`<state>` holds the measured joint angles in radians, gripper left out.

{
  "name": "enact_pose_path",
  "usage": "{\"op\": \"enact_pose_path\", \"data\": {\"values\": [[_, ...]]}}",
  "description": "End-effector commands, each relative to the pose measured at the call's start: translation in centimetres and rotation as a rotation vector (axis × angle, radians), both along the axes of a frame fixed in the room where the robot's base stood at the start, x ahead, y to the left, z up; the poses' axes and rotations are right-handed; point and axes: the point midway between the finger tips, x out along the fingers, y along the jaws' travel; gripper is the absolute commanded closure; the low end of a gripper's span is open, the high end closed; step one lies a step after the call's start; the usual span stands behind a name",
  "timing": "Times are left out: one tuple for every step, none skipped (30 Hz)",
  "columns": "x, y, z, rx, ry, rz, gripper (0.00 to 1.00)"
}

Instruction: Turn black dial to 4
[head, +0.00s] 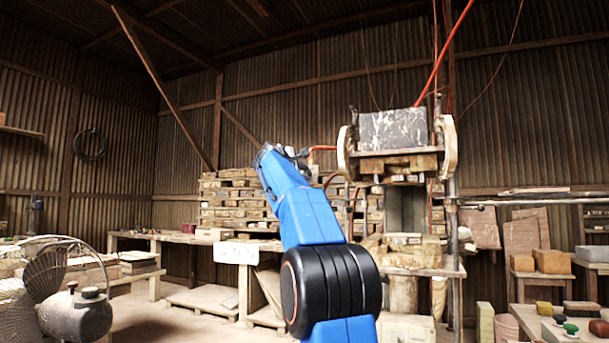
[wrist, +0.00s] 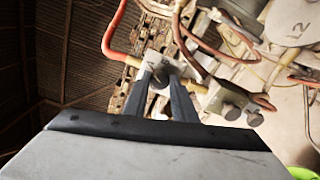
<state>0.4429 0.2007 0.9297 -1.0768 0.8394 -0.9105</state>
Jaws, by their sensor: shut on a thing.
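In the wrist view, the two grey fingers of my gripper (wrist: 160,80) meet a small grey block (wrist: 158,62) with pale marks on it, at the end of a red hose. My gripper is shut on a small part at this block, which appears to be the dial. The fingers cover most of it, so I cannot make out its black colour, its number or its pointer. In the head view, my gripper (head: 290,152) is at the top of my blue arm, small and partly hidden, beside the red hose (head: 322,148) left of the press (head: 393,130).
In the wrist view, a grey box (wrist: 232,103) with small knobs and pipes sits right of the fingers. Stacked wood (head: 235,200) stands behind my arm. A bench (head: 160,236) and a fan (head: 45,268) are at left. A table with blocks and brushes (head: 570,328) is at lower right.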

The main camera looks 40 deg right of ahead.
Motion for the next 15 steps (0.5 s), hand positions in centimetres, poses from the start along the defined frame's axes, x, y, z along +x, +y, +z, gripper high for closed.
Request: {"op": "enact_pose_path", "data": {"values": [[0.1, 0.01, -0.17, 0.003, 0.001, 0.0, 0.98], [0.1, 0.01, -0.18, 0.003, 0.001, 0.0, 0.98], [0.11, 0.01, -0.18, 0.003, 0.001, 0.0, 0.98], [0.11, 0.0, -0.19, 0.003, 0.001, 0.0, 0.71], [0.11, 0.0, -0.19, 0.003, 0.001, 0.0, 0.64], [0.1, 0.01, -0.17, 0.003, 0.001, 0.0, 0.57], [0.1, 0.01, -0.16, 0.002, 0.001, 0.0, 0.57], [0.08, 0.01, -0.14, 0.002, 0.001, 0.0, 0.57], [0.08, 0.0, -0.12, 0.002, 0.001, 0.0, 0.57], [0.07, 0.0, -0.11, 0.002, 0.001, 0.0, 0.57], [0.06, 0.01, -0.11, 0.002, 0.001, 0.0, 0.57], [0.05, -0.01, -0.1, 0.002, 0.001, -0.001, 0.57], [0.04, 0.0, -0.08, 0.001, -0.001, 0.0, 0.57], [0.04, 0.01, -0.08, 0.001, -0.001, 0.0, 0.57], [0.01, 0.07, -0.06, 0.002, 0.0, 0.001, 0.57]]}}
